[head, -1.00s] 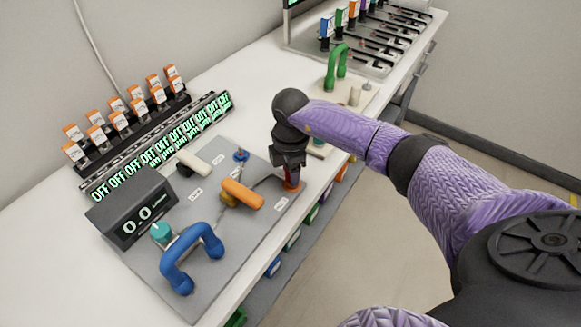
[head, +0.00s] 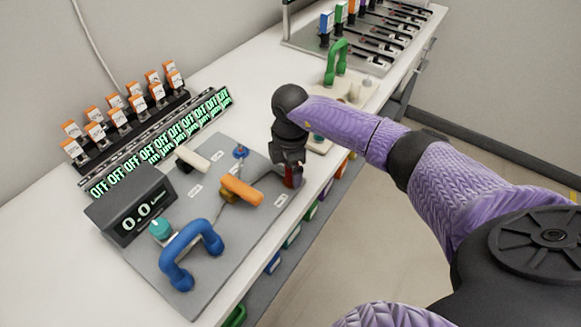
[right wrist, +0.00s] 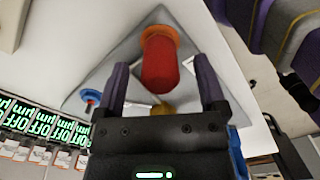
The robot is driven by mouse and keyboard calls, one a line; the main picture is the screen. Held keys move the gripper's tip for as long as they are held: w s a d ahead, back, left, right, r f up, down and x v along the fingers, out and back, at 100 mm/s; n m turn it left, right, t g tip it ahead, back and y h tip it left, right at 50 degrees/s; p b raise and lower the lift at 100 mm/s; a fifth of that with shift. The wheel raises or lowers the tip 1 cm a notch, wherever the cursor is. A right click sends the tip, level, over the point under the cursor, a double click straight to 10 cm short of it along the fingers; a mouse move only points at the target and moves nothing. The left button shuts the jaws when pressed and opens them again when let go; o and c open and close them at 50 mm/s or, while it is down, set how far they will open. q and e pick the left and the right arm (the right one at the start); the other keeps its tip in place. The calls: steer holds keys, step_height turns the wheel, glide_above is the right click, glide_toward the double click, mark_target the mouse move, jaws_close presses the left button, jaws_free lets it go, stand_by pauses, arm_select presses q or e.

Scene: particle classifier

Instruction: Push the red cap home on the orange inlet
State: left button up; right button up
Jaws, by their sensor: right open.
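The red cap (right wrist: 160,66) sits at the orange inlet (right wrist: 158,38) on the grey panel, seen in the right wrist view. The orange shows as a ring around the cap's far end; I cannot tell how deep the cap is seated. My right gripper (right wrist: 162,78) is open, with one finger on each side of the cap and gaps between. The inlet is mostly hidden there. My left gripper is not in view.
The panel (head: 232,245) also carries an orange handle (head: 242,191), a blue handle (head: 190,250), a blue knob (head: 240,152) and a teal knob (head: 160,229). A display reading 0.0 (head: 140,210) stands at its left. A green handle (head: 337,62) stands behind my gripper.

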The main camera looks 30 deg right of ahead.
step_height(320, 180, up, 8)
steer(key=shift+r+p, duration=0.2)
steer(key=shift+p, duration=1)
steer(key=shift+r, duration=0.3)
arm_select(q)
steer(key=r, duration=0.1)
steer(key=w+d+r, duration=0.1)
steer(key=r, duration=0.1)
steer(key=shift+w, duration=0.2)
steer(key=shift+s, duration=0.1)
